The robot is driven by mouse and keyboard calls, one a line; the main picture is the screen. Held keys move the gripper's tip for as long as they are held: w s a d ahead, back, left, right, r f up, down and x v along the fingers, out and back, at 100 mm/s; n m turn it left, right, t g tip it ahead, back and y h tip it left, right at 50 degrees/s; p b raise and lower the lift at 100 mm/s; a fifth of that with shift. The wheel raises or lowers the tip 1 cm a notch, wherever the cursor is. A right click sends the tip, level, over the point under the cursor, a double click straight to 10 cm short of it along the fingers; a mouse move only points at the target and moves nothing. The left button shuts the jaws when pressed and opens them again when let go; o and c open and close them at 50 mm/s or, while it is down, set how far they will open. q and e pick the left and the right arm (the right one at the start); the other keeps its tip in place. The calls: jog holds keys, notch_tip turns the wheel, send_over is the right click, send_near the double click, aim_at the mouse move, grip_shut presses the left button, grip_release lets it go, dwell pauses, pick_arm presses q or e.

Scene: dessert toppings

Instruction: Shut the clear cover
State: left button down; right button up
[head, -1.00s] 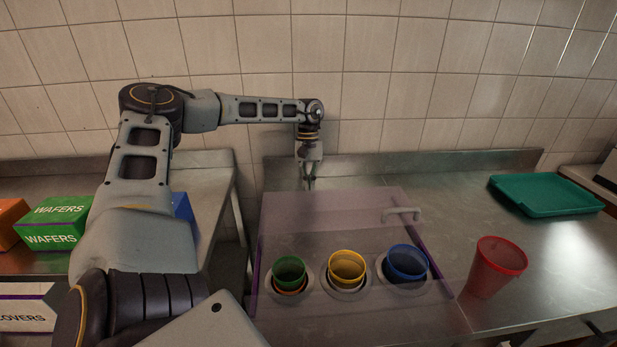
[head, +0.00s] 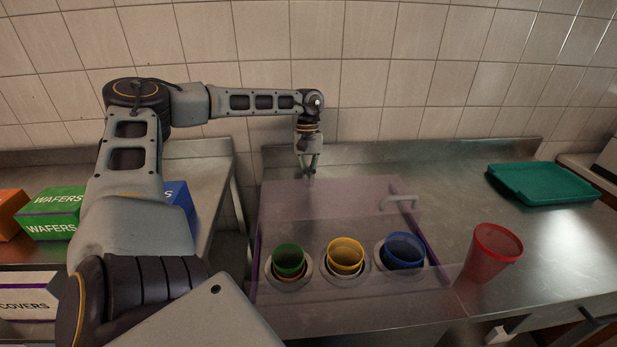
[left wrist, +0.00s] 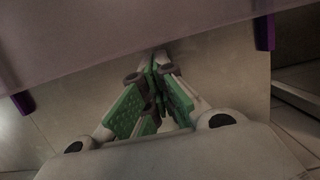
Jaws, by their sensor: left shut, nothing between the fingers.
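The clear cover (head: 330,190) is a pinkish see-through sheet with purple side strips and a pale handle (head: 398,201) near its far right. It spans the area of a green cup (head: 289,259), a yellow cup (head: 346,255) and a blue cup (head: 404,250), which show through it in round holes. I cannot tell its exact tilt. My left gripper (head: 309,173) points down at the cover's far edge, left of the handle, shut and empty. In the left wrist view its green-padded fingers (left wrist: 157,66) meet near the cover's edge (left wrist: 110,70); contact is unclear. My right gripper is not in view.
A red cup (head: 491,253) stands right of the cover on the steel counter. A teal tray (head: 545,187) lies at the back right. Wafer boxes (head: 52,213) stand on a separate left counter, beyond a gap. A tiled wall (head: 400,70) closes off the back.

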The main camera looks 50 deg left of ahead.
aim_at(314, 205)
pick_arm(q)
jog(key=shift+s+d, duration=0.7)
jog(key=shift+d, duration=0.15)
jog(key=s+d, duration=0.2)
jog(key=d, duration=0.1)
jog(key=s+d, duration=0.2)
jog(key=d, duration=0.1)
jog(key=s+d, duration=0.3)
jog(key=shift+p, duration=0.3)
jog(key=shift+s+d, duration=0.75)
jog(key=shift+d, duration=0.1)
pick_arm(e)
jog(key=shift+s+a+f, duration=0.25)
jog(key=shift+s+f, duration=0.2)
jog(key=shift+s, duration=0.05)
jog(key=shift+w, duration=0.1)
pick_arm(q)
jog(key=shift+f, duration=0.1)
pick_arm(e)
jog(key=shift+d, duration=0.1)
pick_arm(q)
jog(key=shift+w+r, duration=0.1)
jog(key=shift+r, duration=0.3)
jog(key=v, duration=1.1)
jog(key=shift+a+r, duration=0.15)
jog(key=shift+a, duration=0.05)
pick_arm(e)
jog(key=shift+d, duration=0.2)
